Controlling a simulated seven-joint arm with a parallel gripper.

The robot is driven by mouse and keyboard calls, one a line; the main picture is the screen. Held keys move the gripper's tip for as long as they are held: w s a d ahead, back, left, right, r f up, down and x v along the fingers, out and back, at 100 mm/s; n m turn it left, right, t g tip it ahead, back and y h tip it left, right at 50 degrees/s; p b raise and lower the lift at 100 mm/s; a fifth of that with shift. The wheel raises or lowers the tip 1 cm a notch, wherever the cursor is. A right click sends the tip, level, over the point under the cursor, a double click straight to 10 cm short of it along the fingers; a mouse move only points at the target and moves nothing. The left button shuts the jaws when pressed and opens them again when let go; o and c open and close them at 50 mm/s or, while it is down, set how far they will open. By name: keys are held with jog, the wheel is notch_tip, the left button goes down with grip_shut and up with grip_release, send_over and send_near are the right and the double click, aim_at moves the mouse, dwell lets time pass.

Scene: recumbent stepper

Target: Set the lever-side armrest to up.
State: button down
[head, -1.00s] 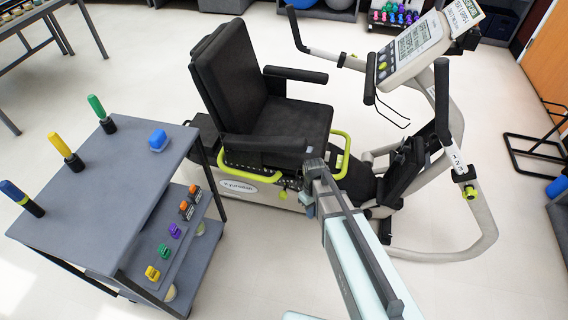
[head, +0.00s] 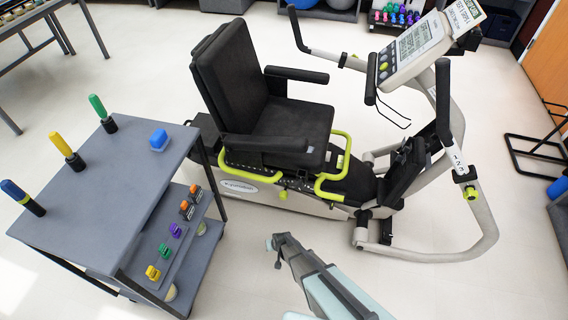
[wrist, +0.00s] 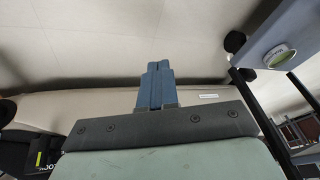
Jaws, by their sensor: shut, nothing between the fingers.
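The stepper's black seat (head: 295,122) has two armrests, both lying flat and pointing forward. The near armrest (head: 265,144) runs along the seat's near side, above a yellow-green rail (head: 240,173). The far armrest (head: 297,74) is on the other side. A small yellow-green part (head: 283,195) shows low under the near side of the seat; I cannot tell whether it is the lever. My gripper (head: 272,243) is in front of the near side, apart from the seat and touching nothing. In the wrist view its blue fingers (wrist: 155,82) are closed together and empty.
A grey trolley (head: 120,190) with colored handles and clips stands at the left. The stepper's console (head: 412,50), handle arms and pale frame (head: 480,225) are at the right. Open floor lies between the trolley and my arm.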

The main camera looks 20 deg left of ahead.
jog(key=w+a+r+m+t+y, duration=0.4)
jog(key=w+r+m+t, duration=0.8)
jog(key=m, duration=0.3)
jog(key=s+d+r+m+t+h, duration=0.1)
jog(key=d+r+m+t, duration=0.2)
jog(key=r+m+t, duration=0.45)
jog(key=s+d+r+m+t+h, duration=0.1)
jog(key=s+d+r+m+t, duration=0.2)
jog(key=r+m, duration=0.75)
jog(key=w+a+r+m, duration=0.2)
jog(key=w+r, duration=0.6)
jog(key=shift+w+r+t, duration=0.25)
jog(key=shift+t, duration=0.2)
